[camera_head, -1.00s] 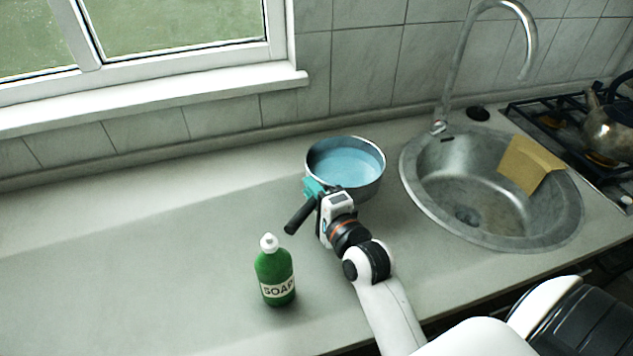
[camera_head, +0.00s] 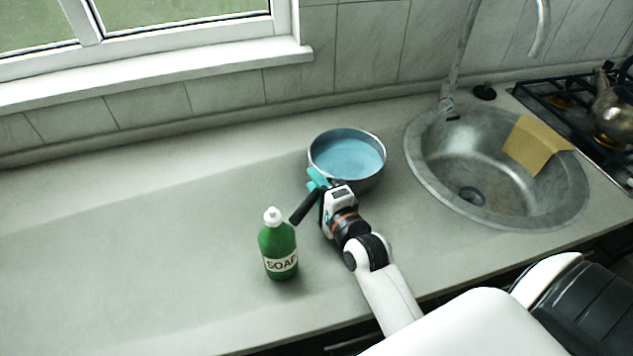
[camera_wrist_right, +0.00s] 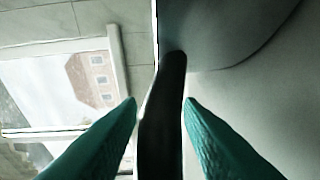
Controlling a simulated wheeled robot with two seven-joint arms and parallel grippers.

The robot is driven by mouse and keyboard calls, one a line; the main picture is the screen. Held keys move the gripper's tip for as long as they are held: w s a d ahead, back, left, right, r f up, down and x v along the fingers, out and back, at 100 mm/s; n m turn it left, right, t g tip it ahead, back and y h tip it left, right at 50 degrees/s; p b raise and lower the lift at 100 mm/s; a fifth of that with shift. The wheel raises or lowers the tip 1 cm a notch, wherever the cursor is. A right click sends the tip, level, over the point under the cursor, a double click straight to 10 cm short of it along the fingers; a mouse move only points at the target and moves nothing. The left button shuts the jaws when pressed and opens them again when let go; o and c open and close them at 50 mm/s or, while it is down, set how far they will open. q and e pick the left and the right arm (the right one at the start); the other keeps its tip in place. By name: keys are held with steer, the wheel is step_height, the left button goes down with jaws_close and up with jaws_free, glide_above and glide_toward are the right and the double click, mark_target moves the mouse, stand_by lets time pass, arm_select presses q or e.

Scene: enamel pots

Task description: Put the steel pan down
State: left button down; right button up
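The steel pan (camera_head: 371,182) is upright, with a smooth light-blue content or inside and a dark handle (camera_head: 302,210) pointing to the lower left. My right gripper (camera_head: 318,185) is at the handle close to the pan wall. In the right wrist view, the teal fingers lie on both sides of the dark handle (camera_wrist_right: 163,115), with the pan's side (camera_wrist_right: 215,35) beyond. The gripper appears shut on the handle. The pan is over or on the counter; I cannot tell whether its base touches. My left gripper is not in view.
A green soap bottle (camera_head: 279,248) stands just left of the handle's free end. A round sink (camera_head: 430,180) with a yellow cloth or sponge (camera_head: 535,146) is to the right, beside a hob with a kettle (camera_head: 612,112). The counter (camera_head: 130,230) at left is clear.

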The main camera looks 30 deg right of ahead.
steer(key=shift+o, duration=0.6)
steer(key=shift+r, duration=0.1)
steer(key=shift+s, duration=0.15)
steer(key=s, duration=0.5)
steer(key=s+b, duration=0.1)
steer(key=s, duration=0.4)
steer(key=shift+s+a+r, duration=0.15)
steer(key=shift+a+r, duration=0.05)
steer(key=shift+s+r, duration=0.15)
steer(key=shift+s, duration=0.55)
